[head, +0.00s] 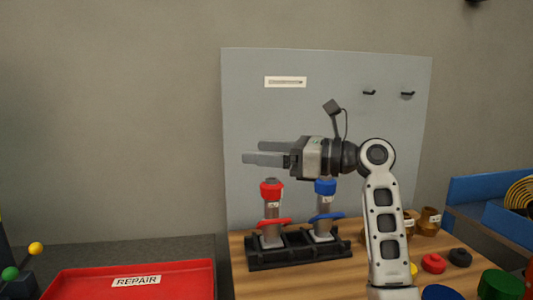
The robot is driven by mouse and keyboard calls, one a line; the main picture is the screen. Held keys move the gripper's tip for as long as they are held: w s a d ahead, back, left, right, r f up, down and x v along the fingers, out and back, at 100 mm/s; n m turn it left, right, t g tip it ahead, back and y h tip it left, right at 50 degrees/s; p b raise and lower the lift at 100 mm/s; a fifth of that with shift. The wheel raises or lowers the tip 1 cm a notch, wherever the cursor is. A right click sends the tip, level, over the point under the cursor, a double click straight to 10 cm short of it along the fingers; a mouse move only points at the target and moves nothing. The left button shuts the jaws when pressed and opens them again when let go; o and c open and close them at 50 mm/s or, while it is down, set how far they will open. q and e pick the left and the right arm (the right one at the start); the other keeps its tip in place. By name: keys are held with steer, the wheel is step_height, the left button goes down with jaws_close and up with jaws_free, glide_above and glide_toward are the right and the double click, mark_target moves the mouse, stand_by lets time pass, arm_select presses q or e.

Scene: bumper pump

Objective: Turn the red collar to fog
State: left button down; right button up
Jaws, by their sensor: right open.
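A red-topped unit stands upright in a black rack (262,264) on the wooden bench. Its red cap (271,188) is at the top, and the red collar (273,221) is a flat ring lower down. Beside it on the right stands a like unit with a blue cap (325,186) and a blue collar (327,216). My right gripper (254,152) is open and empty, pointing left. Its fingers are above the red cap in the picture and apart from it. The collar's markings are too small to read. My left gripper is not in view.
A grey panel (290,120) with a label and two hooks stands behind the rack. A red tray (90,284) marked REPAIR lies at the left. Brass parts, red and black knobs (433,263) and a blue bin (490,190) are at the right.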

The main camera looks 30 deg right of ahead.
steer(key=w+a+f+n+g+h, duration=0.1)
steer(key=w+f+h, duration=0.3)
steer(key=f, duration=0.3)
steer(key=w+a+f+n+h, duration=0.1)
steer(key=w+f+h, duration=0.3)
steer(key=f, duration=0.4)
steer(key=n+g+h+b, duration=0.2)
steer(key=n+h, duration=1)
steer(key=h, duration=0.9)
glide_toward(268, 193)
arm_select(q)
steer(key=p, duration=0.3)
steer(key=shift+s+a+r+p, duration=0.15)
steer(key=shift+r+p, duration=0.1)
steer(key=shift+p, duration=0.15)
arm_select(e)
steer(key=x, duration=1.3)
steer(key=shift+w+a+f, duration=0.1)
steer(key=shift+w+f, duration=0.05)
steer(key=shift+w, duration=0.15)
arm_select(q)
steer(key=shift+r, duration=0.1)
arm_select(e)
steer(key=c, duration=1)
